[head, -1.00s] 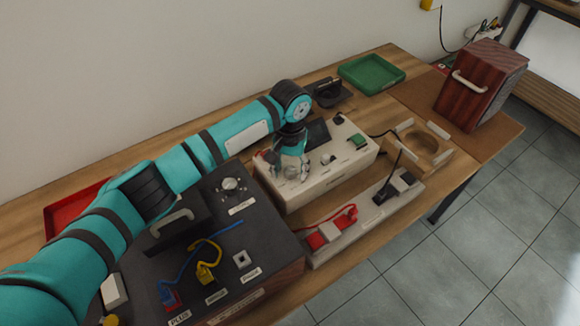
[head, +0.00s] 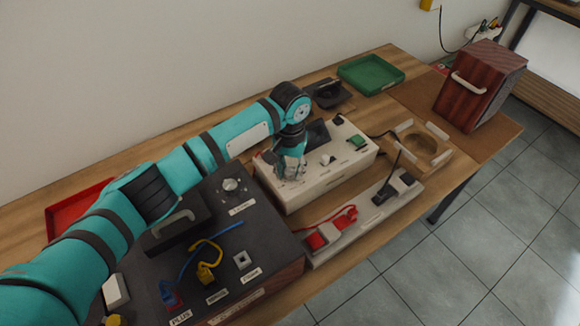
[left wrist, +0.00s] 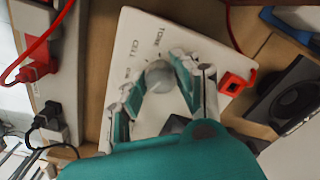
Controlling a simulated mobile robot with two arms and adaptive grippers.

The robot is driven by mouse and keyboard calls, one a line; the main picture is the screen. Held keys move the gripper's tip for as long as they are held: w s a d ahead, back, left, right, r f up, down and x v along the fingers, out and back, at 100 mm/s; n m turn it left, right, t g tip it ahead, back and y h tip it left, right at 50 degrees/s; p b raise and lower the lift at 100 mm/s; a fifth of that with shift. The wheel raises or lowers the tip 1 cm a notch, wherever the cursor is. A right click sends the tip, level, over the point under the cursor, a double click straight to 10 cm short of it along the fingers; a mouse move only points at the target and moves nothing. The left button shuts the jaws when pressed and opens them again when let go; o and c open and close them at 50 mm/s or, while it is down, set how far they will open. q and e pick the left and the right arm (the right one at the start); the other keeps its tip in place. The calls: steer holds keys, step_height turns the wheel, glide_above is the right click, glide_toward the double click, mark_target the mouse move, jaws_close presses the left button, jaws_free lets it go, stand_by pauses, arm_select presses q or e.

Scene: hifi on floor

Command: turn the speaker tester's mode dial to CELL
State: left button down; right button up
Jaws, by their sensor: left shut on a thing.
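The speaker tester is a cream box (head: 326,177) in the middle of the bench in the head view. In the left wrist view its pale panel (left wrist: 150,30) carries the round grey mode dial (left wrist: 158,77). The words TONE and CELL are printed around the dial; a smaller label near it is hard to read. My left gripper (head: 288,176) points down at the left end of the tester. Its fingers (left wrist: 157,85) are closed on the dial from both sides. The dial's pointer cannot be made out. My right gripper is in neither view.
A dark box (head: 215,250) with cables and a knob stands left of the tester. A power strip (head: 360,218) with red and black plugs lies in front. A green tray (head: 371,73) and wooden speaker (head: 480,85) are further back. A red socket (left wrist: 233,84) sits beside the fingers.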

arm_select(q)
steer(key=m+p, duration=0.3)
steer(key=shift+r+m, duration=0.25)
steer(key=shift+m, duration=0.15)
steer(key=m+p, duration=0.1)
steer(key=m, duration=0.1)
steer(key=shift+m+p, duration=0.3)
steer(key=shift+m, duration=0.1)
steer(key=m+p, duration=0.1)
steer(key=m, duration=0.1)
steer(key=shift+f+m, duration=0.1)
steer(key=shift+m, duration=0.3)
steer(key=m, duration=0.3)
steer(key=shift+w+m+p, duration=0.1)
steer(key=shift+m+p, duration=0.2)
steer(key=shift+p, duration=0.05)
steer(key=shift+m, duration=1.9)
steer(key=c, duration=1)
jaws_free()
steer(key=shift+f, duration=0.1)
